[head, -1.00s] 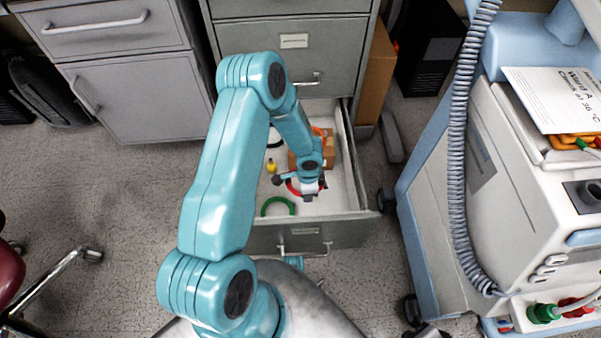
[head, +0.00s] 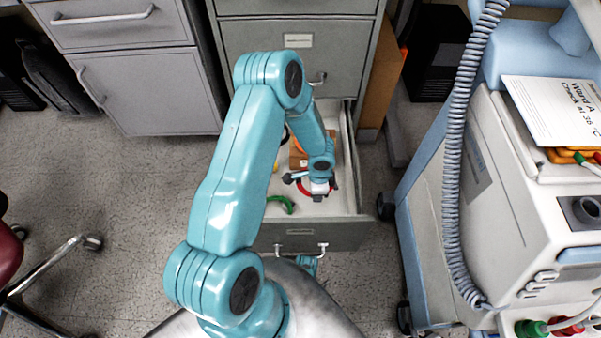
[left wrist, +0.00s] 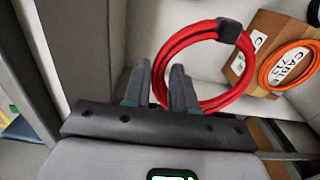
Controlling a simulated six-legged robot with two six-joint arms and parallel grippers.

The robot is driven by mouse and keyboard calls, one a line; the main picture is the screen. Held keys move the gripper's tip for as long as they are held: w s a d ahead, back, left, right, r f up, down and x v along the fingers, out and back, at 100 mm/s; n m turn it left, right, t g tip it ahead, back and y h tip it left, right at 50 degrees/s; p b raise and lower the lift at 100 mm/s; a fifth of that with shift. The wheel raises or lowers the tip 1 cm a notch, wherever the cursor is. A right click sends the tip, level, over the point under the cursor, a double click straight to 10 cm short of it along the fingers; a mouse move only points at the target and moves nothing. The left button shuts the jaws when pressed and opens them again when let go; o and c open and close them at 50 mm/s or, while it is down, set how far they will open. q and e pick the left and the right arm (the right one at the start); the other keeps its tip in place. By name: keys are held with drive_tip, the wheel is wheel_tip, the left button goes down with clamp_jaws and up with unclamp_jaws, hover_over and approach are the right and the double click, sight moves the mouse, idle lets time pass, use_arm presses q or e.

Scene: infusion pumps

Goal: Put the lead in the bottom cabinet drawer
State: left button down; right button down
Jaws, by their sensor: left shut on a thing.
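The red coiled lead (head: 303,188) is inside the open bottom drawer (head: 340,236) of the grey cabinet. My left gripper (head: 320,190) is over the front right part of that drawer. In the left wrist view, its fingers (left wrist: 160,88) are shut on the near left side of the red coil (left wrist: 172,50). The coil's dark clasp is at its far right. I cannot tell whether the coil touches the drawer floor. My right gripper is not in view.
The drawer also holds a green coil (head: 285,205), partly hidden by my arm, and a cardboard box (left wrist: 265,40) with an orange coil (left wrist: 292,66) on it. A white and blue machine (head: 530,200) stands to the right.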

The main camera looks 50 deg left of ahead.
use_arm(q)
drive_tip(key=shift+w, duration=0.1)
